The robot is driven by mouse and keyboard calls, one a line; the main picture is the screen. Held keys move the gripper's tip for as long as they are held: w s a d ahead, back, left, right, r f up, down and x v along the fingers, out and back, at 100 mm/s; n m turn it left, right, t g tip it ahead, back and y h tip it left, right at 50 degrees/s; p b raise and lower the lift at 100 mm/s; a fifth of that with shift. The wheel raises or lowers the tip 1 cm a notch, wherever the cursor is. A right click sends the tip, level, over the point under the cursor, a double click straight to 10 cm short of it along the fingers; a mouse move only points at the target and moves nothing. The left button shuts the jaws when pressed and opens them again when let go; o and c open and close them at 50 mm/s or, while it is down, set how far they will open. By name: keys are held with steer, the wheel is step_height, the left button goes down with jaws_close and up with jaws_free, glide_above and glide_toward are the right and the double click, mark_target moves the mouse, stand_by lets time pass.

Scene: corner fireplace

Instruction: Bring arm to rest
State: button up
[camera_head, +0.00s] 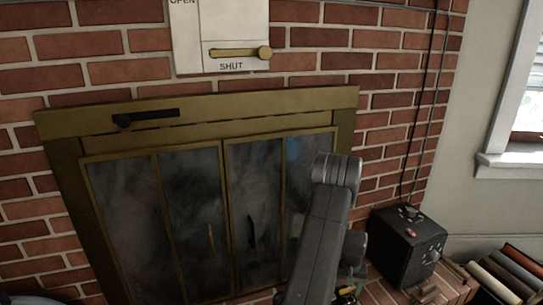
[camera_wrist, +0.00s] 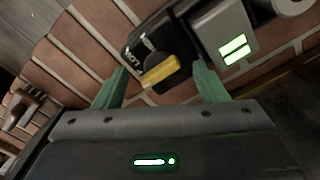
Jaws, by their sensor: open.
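My gripper (camera_wrist: 160,78) shows in the wrist view with its two green fingers spread wide apart. It is open, and nothing is clasped between the fingers. Beyond the fingertips, a black object with a yellow part (camera_wrist: 160,70) shows over brickwork. My grey arm (camera_head: 322,225) rises from the bottom of the head view in front of the right side of the fireplace doors. My gripper cannot be made out in the head view.
The fireplace's glass doors (camera_head: 195,215) are closed in a brass frame (camera_head: 200,113). Above, a damper plate's lever (camera_head: 240,53) is beside "SHUT". A black box (camera_head: 407,245) stands right of the arm. A grey device with lit panels (camera_wrist: 228,38) shows in the wrist view.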

steer(key=m, duration=0.2)
steer(key=shift+m, duration=0.3)
step_height(320, 180, up, 14)
steer(key=p, duration=0.4)
steer(key=shift+a, duration=0.15)
